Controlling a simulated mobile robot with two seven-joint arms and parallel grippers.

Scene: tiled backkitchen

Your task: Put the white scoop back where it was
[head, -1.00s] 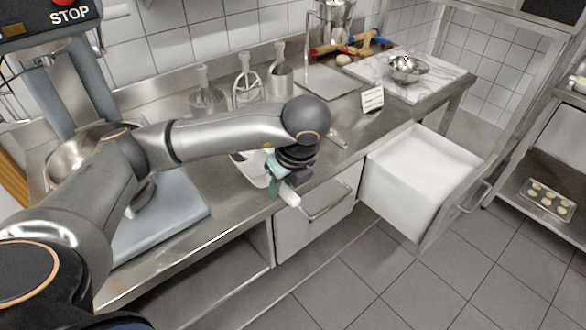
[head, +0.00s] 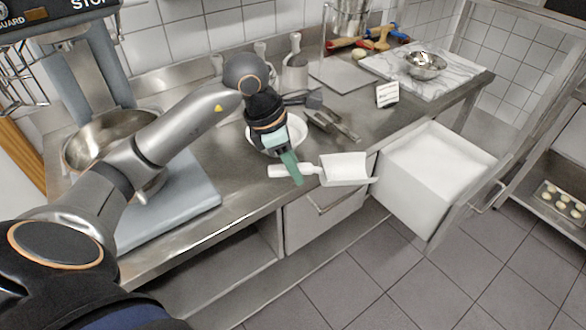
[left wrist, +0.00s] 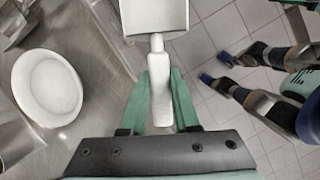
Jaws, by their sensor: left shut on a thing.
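My left gripper (head: 291,169) is shut on the handle of the white scoop (head: 345,168), over the counter's front edge. The scoop's pan points right, towards the open bin, and its handle end sticks out left of the fingers. In the left wrist view the handle lies between the green fingers (left wrist: 159,100), with the pan (left wrist: 155,15) beyond them. The open pull-out bin (head: 396,194), with white contents, stands to the right of the scoop, apart from it. My right gripper is not clearly seen.
A white bowl (head: 298,133) stands on the counter behind the gripper; it also shows in the left wrist view (left wrist: 47,85). Metal utensils (head: 333,122) lie beside it. A small card (head: 387,95) stands near the bin. The tiled floor in front is clear.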

